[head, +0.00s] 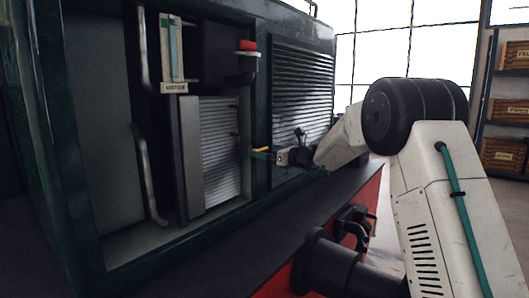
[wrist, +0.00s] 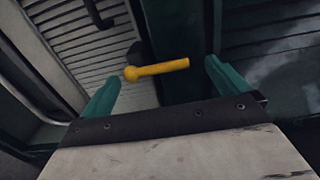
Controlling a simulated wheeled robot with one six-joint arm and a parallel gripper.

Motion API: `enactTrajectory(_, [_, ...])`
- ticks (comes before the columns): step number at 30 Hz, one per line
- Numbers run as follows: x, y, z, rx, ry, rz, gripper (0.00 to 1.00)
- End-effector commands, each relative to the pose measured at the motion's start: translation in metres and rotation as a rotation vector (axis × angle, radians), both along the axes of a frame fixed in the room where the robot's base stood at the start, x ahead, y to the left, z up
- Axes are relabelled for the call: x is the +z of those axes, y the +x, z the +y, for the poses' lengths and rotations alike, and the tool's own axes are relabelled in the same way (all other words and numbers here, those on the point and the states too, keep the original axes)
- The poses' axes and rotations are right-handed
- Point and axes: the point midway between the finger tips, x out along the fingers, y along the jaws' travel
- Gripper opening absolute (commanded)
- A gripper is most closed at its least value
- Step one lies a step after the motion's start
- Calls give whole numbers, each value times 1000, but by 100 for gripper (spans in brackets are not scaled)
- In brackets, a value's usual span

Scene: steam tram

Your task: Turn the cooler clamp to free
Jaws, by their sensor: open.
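The clamp has a yellow handle (wrist: 160,69) with a round knob at its left end; it lies nearly level in the wrist view, in front of a slatted cooler panel (wrist: 90,40) and a dark green post. In the head view the yellow handle (head: 261,150) shows small at the right edge of the slatted cooler (head: 221,150). My gripper (wrist: 158,88) is open, its two green fingers on either side of the handle in the picture. I cannot tell whether a finger touches it. In the head view my gripper (head: 268,154) is at the handle, partly hidden by its own wrist.
A glass gauge with a label plate (head: 174,87) and a red-topped part (head: 248,45) sit above the cooler. Grey pipes (head: 147,175) run down the left of the opening. A louvred panel (head: 300,90) is to the right. A dark ledge (head: 240,245) runs below.

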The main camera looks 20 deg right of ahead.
Motion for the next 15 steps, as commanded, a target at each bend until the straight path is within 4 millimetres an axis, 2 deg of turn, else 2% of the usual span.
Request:
enactTrajectory(6, [0, 14, 11, 1, -1, -1, 100])
enactTrajectory(14, [0, 15, 12, 1, -2, -1, 100])
enactTrajectory(15, [0, 15, 12, 1, -2, -1, 89])
